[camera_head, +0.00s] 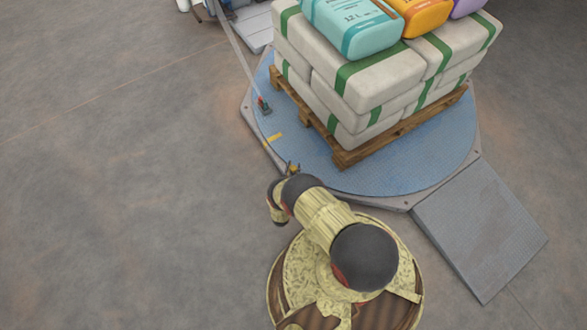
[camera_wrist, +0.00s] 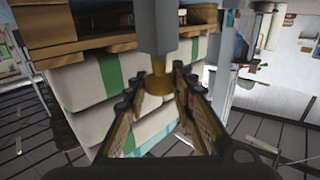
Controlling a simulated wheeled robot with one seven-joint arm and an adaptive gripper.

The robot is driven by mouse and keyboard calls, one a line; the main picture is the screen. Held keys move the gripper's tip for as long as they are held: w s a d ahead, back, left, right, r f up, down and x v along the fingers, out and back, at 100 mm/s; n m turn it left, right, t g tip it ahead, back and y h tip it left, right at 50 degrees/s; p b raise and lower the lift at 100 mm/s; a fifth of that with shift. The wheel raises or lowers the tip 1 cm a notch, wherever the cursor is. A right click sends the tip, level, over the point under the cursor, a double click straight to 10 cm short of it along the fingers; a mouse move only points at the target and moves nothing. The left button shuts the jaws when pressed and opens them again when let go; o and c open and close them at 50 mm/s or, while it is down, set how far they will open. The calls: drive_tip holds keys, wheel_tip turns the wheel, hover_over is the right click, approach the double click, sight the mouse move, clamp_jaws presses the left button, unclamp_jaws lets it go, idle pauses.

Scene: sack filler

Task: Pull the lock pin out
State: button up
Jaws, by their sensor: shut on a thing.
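In the wrist view the fingers of my gripper (camera_wrist: 156,88) are closed around a brass-coloured piece at the end of a thick grey rod (camera_wrist: 156,30). I take this to be the lock pin (camera_wrist: 157,85), though the fingers hide part of it. In the head view my arm reaches to the near left edge of the round blue turntable (camera_head: 385,180), and my wrist hides most of the gripper there. How deep the pin sits cannot be told.
A wooden pallet (camera_head: 345,158) on the turntable carries stacked white sacks with green bands (camera_head: 370,85), with coloured sacks on top. A small red fitting (camera_head: 263,104) stands at the turntable's left edge. A grey ramp (camera_head: 480,230) lies at the right. The floor at left is clear.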

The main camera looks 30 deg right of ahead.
sight(294, 168)
clamp_jaws()
wheel_tip(294, 168, up, 5)
drive_tip(key=p, duration=0.3)
drive_tip(key=shift+f, duration=0.3)
drive_tip(key=o, duration=1)
unclamp_jaws()
drive_tip(key=shift+o, duration=0.2)
drive_tip(key=v, duration=1.2)
